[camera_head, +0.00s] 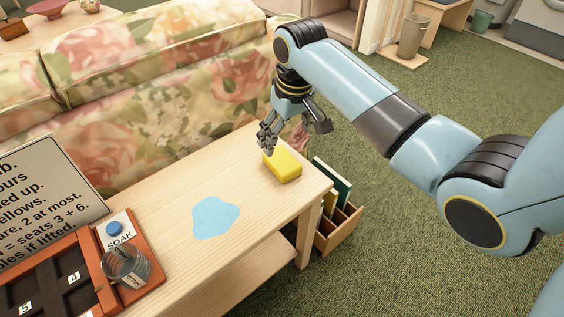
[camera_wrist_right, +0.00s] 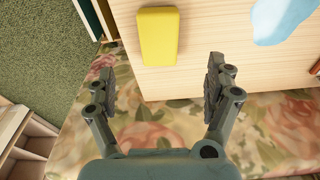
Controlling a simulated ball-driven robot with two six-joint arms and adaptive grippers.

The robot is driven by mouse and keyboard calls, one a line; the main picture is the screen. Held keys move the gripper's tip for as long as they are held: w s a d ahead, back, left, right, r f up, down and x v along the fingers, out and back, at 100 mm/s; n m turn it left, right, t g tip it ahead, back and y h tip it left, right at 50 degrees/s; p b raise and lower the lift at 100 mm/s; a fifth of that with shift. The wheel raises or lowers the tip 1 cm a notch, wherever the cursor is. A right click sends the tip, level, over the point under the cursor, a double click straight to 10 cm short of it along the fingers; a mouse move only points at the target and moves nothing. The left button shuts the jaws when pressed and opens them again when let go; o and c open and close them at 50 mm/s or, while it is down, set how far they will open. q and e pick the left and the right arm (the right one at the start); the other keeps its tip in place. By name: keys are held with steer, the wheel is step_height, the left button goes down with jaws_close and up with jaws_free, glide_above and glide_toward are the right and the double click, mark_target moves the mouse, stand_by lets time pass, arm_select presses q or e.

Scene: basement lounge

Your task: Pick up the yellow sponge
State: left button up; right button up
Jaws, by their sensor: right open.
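The yellow sponge (camera_head: 283,165) lies on the wooden table (camera_head: 180,243) near its right end. In the right wrist view the sponge (camera_wrist_right: 158,36) is just beyond the fingertips, between their lines, a little left of centre. My right gripper (camera_head: 268,138) is above and behind the sponge in the head view, with its fingers apart. In the right wrist view the right gripper (camera_wrist_right: 160,80) is open, with nothing between its fingers. My left gripper shows in neither view.
A light-blue puddle-shaped patch (camera_head: 215,217) lies on the table. An orange-framed tray (camera_head: 73,262), a glass (camera_head: 124,266) and a text sign (camera_head: 45,200) stand at the left. A floral sofa (camera_head: 170,90) backs the table. A wooden file box (camera_head: 338,226) stands beside the table's right end.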

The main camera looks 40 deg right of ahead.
steer(key=b, duration=0.2)
glide_above(282, 160)
steer(key=f, duration=0.5)
steer(key=shift+s+f, duration=0.2)
step_height(282, 160, down, 5)
steer(key=shift+w+r+b, duration=0.15)
steer(key=shift+b, duration=0.95)
steer(key=shift+w+f, duration=0.15)
steer(key=shift+f, duration=0.15)
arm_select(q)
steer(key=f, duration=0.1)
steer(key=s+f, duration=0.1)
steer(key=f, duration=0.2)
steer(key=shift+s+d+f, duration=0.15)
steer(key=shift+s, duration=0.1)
arm_select(e)
steer(key=c, duration=0.9)
